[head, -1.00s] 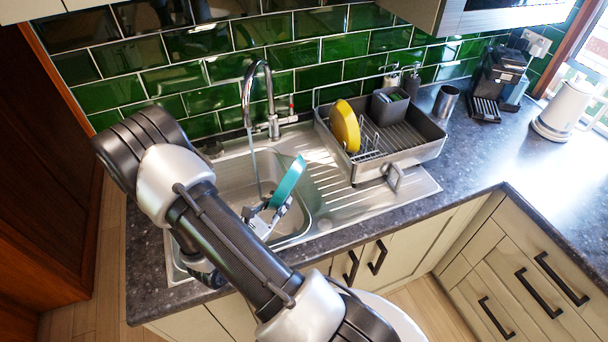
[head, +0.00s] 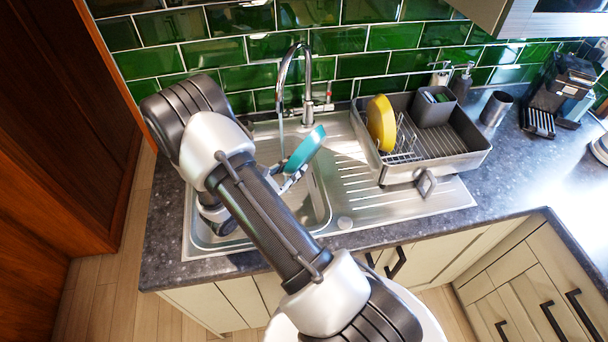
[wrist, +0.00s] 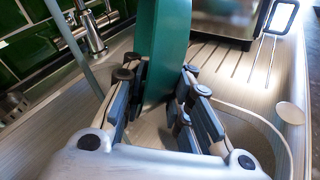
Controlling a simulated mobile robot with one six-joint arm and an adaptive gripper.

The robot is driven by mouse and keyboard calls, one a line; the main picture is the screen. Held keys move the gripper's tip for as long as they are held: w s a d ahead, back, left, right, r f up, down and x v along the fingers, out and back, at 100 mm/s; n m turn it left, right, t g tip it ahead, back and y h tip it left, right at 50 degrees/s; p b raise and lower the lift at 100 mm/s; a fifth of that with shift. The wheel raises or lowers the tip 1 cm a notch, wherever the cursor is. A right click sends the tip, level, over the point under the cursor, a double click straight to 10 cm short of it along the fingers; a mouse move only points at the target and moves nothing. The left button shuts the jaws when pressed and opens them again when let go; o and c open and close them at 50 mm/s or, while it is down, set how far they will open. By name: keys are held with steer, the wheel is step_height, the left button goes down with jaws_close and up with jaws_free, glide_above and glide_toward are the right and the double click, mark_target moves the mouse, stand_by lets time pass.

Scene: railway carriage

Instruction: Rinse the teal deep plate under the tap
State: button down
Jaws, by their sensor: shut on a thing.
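The teal deep plate (head: 306,149) is held tilted on edge above the sink bowl (head: 318,208). My gripper (head: 291,180) is shut on its lower edge. In the wrist view the plate (wrist: 163,45) rises between the two fingers of my gripper (wrist: 158,105). The tap (head: 305,95) arches over the sink, and a thin stream of water (head: 281,138) falls from its spout just left of the plate. I cannot tell whether the water touches the plate. My arm hides part of the bowl.
A grey dish rack (head: 450,155) with a yellow plate (head: 381,123) and a dark caddy (head: 432,108) stands right of the bowl on the drainer (head: 372,195). A metal cup (head: 496,108) and a coffee machine (head: 562,90) stand farther right. Green tiles close off the back.

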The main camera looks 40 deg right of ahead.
mark_target(306, 153)
steer(key=w+a+b, duration=0.1)
steer(key=w+b, duration=0.2)
steer(key=w, duration=0.7)
steer(key=shift+a, duration=0.3)
steer(key=shift+s, duration=0.1)
stand_by(0.8)
steer(key=shift+s+d+p, duration=0.1)
steer(key=shift+s+d, duration=0.2)
steer(key=shift+s, duration=1.35)
steer(key=shift+s+d+p, duration=0.15)
steer(key=shift+s+d, duration=0.1)
steer(key=shift+s, duration=1.35)
steer(key=shift+s+d+p, duration=0.1)
steer(key=shift+s+d, duration=0.2)
steer(key=shift+s, duration=1.35)
steer(key=shift+s+d+r+p, duration=0.15)
steer(key=shift+s+r+p, duration=0.3)
steer(key=shift+s, duration=0.35)
steer(key=shift+s+d+r+p, duration=0.1)
steer(key=shift+s+r+p, duration=0.1)
steer(key=shift+s+r, duration=0.55)
steer(key=shift+s+d+r+p, duration=0.15)
steer(key=shift+s+r+p, duration=0.2)
steer(key=shift+s, duration=0.55)
